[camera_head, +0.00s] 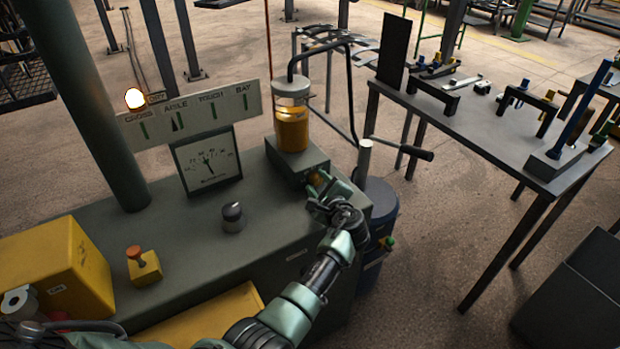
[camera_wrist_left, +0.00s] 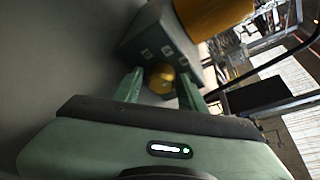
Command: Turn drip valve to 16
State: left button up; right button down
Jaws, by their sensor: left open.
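The drip valve is a small brass-coloured knob (camera_head: 318,178) on the front of a grey block (camera_head: 296,160) below a glass jar of amber oil (camera_head: 292,127). In the left wrist view the knob (camera_wrist_left: 162,78) sits between the two fingers of my left gripper (camera_wrist_left: 160,85). The gripper also shows in the head view (camera_head: 322,192), right at the knob and partly hiding it. Its fingers are apart, one on each side of the knob; I cannot tell whether they touch it. The valve's scale marks are too small to read. My right gripper is not in view.
A dial gauge (camera_head: 207,162) and a black knob (camera_head: 232,217) are on the grey bench (camera_head: 185,260). An orange-topped button box (camera_head: 143,265) and a yellow box (camera_head: 55,270) stand at left. A crank handle (camera_head: 405,148) is right of the valve block.

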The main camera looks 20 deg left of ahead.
pick_arm(q)
jog(key=shift+w+a+f, duration=0.1)
jog(key=shift+d+r, duration=0.25)
jog(key=c, duration=0.7)
grip_shut()
jog(key=shift+r+m+p, duration=0.15)
jog(key=shift+m+p, duration=0.15)
jog(key=shift+p, duration=0.2)
jog(key=shift+r+m+g+p, duration=0.15)
jog(key=shift+m+g+p, duration=0.25)
jog(key=shift+p, duration=0.3)
jog(key=shift+m, duration=0.3)
jog(key=shift+m+g+y+p, duration=0.4)
jog(key=shift+m+g+p, duration=0.1)
jog(key=shift+m+p, duration=0.25)
jog(key=shift+w+m+g+y, duration=0.1)
jog(key=shift+m+g+y, duration=0.3)
jog(key=shift+m, duration=0.35)
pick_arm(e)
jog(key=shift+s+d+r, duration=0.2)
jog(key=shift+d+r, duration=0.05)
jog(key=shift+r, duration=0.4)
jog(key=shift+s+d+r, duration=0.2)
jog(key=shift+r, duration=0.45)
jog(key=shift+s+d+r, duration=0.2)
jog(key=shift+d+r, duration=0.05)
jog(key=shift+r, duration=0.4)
